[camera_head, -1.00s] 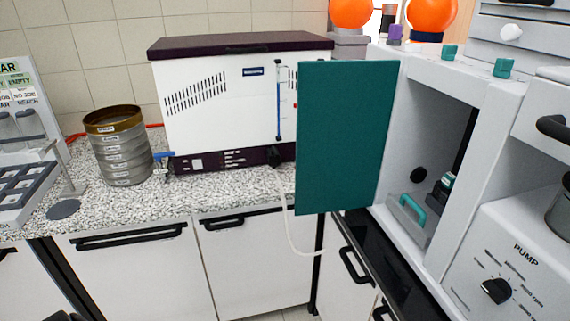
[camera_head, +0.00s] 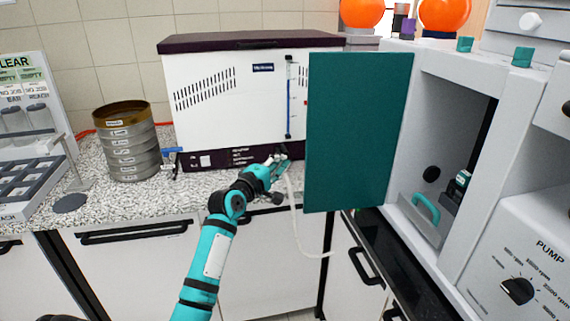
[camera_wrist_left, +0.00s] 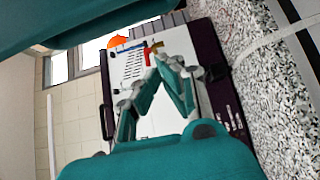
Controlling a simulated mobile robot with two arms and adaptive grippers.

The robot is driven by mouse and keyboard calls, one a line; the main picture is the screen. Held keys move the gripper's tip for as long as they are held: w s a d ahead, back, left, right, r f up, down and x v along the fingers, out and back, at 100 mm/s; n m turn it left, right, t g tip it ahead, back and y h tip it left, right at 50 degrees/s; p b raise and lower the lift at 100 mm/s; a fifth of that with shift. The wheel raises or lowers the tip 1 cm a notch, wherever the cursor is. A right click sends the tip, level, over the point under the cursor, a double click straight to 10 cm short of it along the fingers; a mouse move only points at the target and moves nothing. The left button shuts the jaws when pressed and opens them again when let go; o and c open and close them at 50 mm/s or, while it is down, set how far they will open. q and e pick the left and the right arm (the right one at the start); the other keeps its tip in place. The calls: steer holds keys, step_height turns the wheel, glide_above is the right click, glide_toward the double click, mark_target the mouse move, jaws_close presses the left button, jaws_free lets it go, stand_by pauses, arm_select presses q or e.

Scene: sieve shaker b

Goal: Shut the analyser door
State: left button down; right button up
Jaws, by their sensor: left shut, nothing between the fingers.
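The analyser door (camera_head: 358,135) is a flat teal panel in the head view. It stands wide open, swung out to the left of the white analyser (camera_head: 425,95), whose chamber is exposed. My left gripper (camera_head: 279,160) is shut and empty, just left of the door's lower free edge, in front of the white water bath. I cannot tell whether it touches the door. In the left wrist view, the gripper fingers (camera_wrist_left: 156,58) point at the water bath, and a teal panel, probably the door (camera_wrist_left: 75,20), crosses the top. My right gripper is not in view.
The white water bath (camera_head: 225,105) with a dark lid stands behind the gripper on the speckled counter (camera_head: 110,195). A pale hose (camera_head: 296,215) hangs below the door. A sieve stack (camera_head: 130,145) stands at left. A teal-handled drawer (camera_head: 425,208) sits inside the analyser.

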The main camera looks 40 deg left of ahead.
arm_select(q)
steer(key=w+d+p, duration=0.2)
steer(key=w+p, duration=0.1)
steer(key=w, duration=0.2)
steer(key=shift+w+d, duration=0.35)
steer(key=shift+w, duration=0.05)
steer(key=shift+f, duration=0.1)
stand_by(0.3)
